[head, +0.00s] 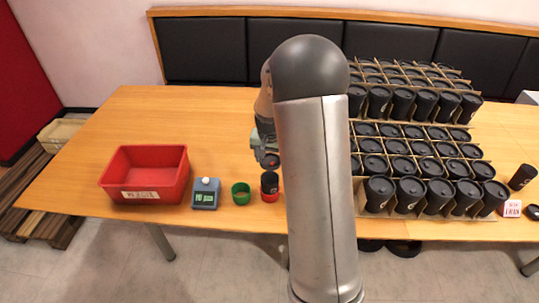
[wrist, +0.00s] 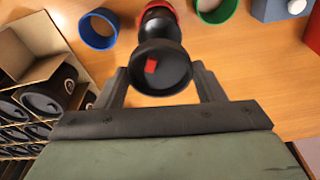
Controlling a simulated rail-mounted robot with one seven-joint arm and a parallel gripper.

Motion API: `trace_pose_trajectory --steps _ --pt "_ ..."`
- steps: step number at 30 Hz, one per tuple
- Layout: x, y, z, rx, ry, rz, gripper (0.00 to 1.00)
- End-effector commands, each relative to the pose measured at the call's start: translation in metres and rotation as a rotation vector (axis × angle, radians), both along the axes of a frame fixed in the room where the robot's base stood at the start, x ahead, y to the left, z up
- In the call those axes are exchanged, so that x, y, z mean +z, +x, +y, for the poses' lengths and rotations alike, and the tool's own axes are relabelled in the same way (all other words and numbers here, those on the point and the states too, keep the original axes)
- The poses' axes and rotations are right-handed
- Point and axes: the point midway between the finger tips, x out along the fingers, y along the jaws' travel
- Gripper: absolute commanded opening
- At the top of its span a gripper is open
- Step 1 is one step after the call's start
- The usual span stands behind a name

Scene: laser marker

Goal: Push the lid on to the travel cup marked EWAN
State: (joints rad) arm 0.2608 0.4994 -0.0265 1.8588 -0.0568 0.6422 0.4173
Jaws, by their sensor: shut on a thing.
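A black travel cup (head: 269,183) stands in a red ring holder (head: 270,197) on the table in the head view. Its name marking is not readable. In the wrist view its dark body (wrist: 160,22) runs back to the red ring. A round black lid with a small red patch (wrist: 152,66) is at the near end of the cup, between the fingers. My gripper (wrist: 161,72) is shut on the lid, a finger at each side. In the head view, my gripper (head: 267,161) is directly above the cup, partly hidden by my arm. I cannot tell whether the lid is seated.
A green ring (head: 241,193), a blue-grey device with a display (head: 205,194) and a red bin (head: 146,174) stand left of the cup. A blue ring (wrist: 98,29) is close by in the wrist view. Crates of black cups (head: 410,165) fill the right side.

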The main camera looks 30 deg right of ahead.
Motion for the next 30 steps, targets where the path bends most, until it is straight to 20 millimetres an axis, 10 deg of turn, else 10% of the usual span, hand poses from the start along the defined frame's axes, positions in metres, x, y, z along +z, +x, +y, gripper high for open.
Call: trace_pose_trajectory --steps 15,30 --pt "-0.050 0.000 0.000 0.002 0.000 0.000 0.41" --pt "-0.052 0.000 0.000 0.002 0.000 0.000 0.41"
